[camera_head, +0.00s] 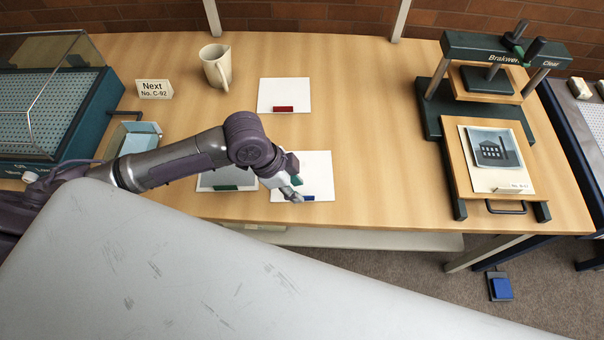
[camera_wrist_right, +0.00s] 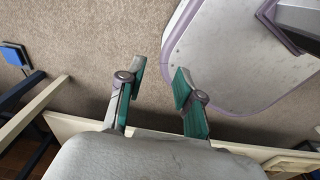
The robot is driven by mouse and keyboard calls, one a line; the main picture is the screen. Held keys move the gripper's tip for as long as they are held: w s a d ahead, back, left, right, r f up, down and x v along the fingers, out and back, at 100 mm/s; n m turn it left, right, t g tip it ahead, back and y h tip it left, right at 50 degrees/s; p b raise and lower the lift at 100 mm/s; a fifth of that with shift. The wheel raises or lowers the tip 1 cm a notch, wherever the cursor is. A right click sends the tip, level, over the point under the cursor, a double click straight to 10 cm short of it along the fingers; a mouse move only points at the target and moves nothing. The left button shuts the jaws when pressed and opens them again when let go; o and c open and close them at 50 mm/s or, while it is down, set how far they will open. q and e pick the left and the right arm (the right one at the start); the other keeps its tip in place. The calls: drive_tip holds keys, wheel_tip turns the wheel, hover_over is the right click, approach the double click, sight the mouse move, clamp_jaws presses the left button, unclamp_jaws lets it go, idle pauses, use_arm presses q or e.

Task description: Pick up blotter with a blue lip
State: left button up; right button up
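The blotter with a blue lip (camera_head: 318,172) is a white sheet lying flat near the front edge of the table. Its blue lip (camera_head: 309,198) is on the near side, partly hidden by my left gripper. My left gripper (camera_head: 295,188) is over the blotter's left part, with its tips close to the blue lip. I cannot tell whether it touches the lip or how far its fingers are apart. In the right wrist view my right gripper (camera_wrist_right: 157,92) is open and empty, its fingers apart above the carpet.
A red-lipped blotter (camera_head: 298,92) lies behind, and a green-lipped one (camera_head: 215,181) lies left, partly under my arm. A mug (camera_head: 215,66), sign (camera_head: 154,89) and glass box (camera_head: 132,135) stand left. A press (camera_head: 490,90) with a picture card (camera_head: 495,150) stands right.

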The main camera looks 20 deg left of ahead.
use_arm(q)
drive_tip(key=x, duration=0.3)
drive_tip(key=p+x, duration=0.1)
drive_tip(key=x, duration=0.1)
drive_tip(key=shift+w+a+f, duration=0.15)
drive_tip(key=shift+a, duration=0.2)
clamp_jaws()
